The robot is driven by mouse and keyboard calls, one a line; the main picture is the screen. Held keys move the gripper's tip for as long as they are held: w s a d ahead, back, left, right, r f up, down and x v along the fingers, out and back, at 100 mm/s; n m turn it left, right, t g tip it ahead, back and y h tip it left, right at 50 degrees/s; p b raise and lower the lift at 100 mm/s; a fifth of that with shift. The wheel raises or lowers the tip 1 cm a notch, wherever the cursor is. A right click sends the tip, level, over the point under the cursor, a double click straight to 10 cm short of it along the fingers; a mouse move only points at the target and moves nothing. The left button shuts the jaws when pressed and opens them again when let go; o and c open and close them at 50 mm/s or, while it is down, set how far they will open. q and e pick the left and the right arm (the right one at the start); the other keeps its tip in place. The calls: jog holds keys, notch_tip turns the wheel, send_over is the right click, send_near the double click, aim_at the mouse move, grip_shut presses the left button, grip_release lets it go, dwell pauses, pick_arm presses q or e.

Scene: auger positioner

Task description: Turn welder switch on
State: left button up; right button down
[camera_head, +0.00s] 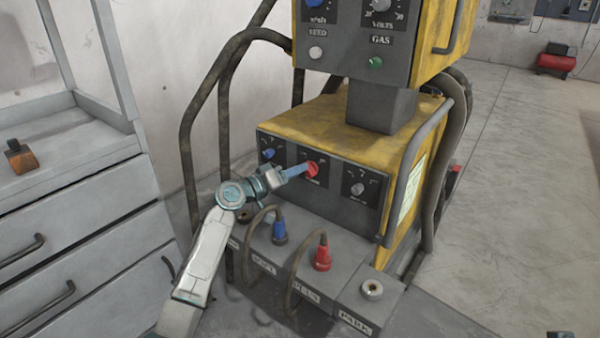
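The welder (345,125) is a yellow box with a dark grey front panel, in the middle of the head view. Its panel carries a blue knob (268,154), a red knob or switch (312,170) in the middle and a grey knob (358,188) on the right. My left gripper (300,171) reaches in from the lower left, with its fingertips at the red switch. The fingers look close together and partly cover the switch. Whether they grip it or only touch it cannot be told. My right gripper is not clearly visible.
Below the panel, a grey ledge holds a blue plug (279,230), a red plug (322,252) with cables, and an empty socket (372,289). An upper control box (380,35) overhangs the welder. Grey drawers (80,230) stand on the left.

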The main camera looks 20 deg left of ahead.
pick_arm(q)
jog(key=shift+x, duration=1)
jog(key=shift+c, duration=0.2)
grip_shut()
